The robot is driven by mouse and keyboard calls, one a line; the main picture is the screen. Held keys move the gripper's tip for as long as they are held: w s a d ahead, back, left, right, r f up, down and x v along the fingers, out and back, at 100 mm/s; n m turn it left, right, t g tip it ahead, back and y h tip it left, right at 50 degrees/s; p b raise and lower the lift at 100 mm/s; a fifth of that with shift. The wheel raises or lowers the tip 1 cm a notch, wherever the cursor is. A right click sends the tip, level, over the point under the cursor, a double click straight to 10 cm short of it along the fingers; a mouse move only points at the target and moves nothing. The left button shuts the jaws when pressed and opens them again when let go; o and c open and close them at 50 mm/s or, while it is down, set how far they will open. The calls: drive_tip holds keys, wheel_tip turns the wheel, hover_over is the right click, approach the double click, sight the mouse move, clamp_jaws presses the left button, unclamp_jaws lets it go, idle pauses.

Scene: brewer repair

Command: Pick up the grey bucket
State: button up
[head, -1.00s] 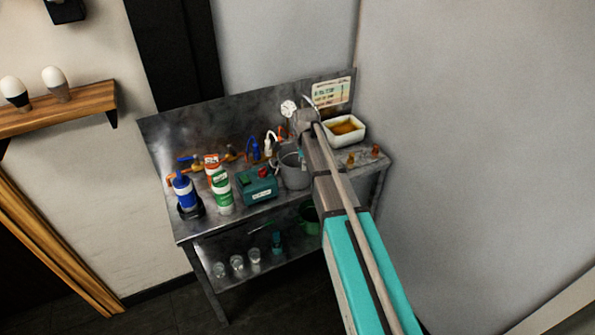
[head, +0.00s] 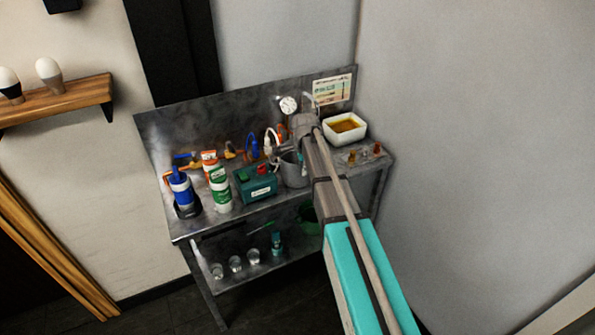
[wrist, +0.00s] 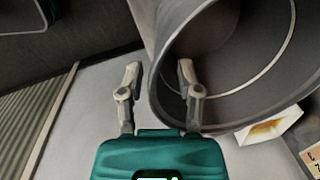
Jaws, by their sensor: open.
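The grey bucket (head: 293,174) stands upright on the metal bench, right of the teal box. In the wrist view the bucket (wrist: 232,60) fills the upper right, its open mouth toward the camera. My gripper (wrist: 158,74) is open with its two fingers apart. The near-left part of the bucket's rim lies between them in the picture; the right finger overlaps the mouth and the left finger is outside. I cannot tell whether either finger touches the wall. In the head view my gripper (head: 288,148) is at the bucket's top, and my arm hides the bucket's right side.
A teal box (head: 256,188), a white-green bottle (head: 221,190) and a blue bottle (head: 181,188) stand left of the bucket. A white tray (head: 345,129) with brown contents is behind right. Small amber pieces (head: 376,149) lie at the right edge. Glasses (head: 235,264) are on the lower shelf.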

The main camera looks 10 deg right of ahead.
drive_tip(key=shift+f, duration=0.4)
idle(0.3)
clamp_jaws()
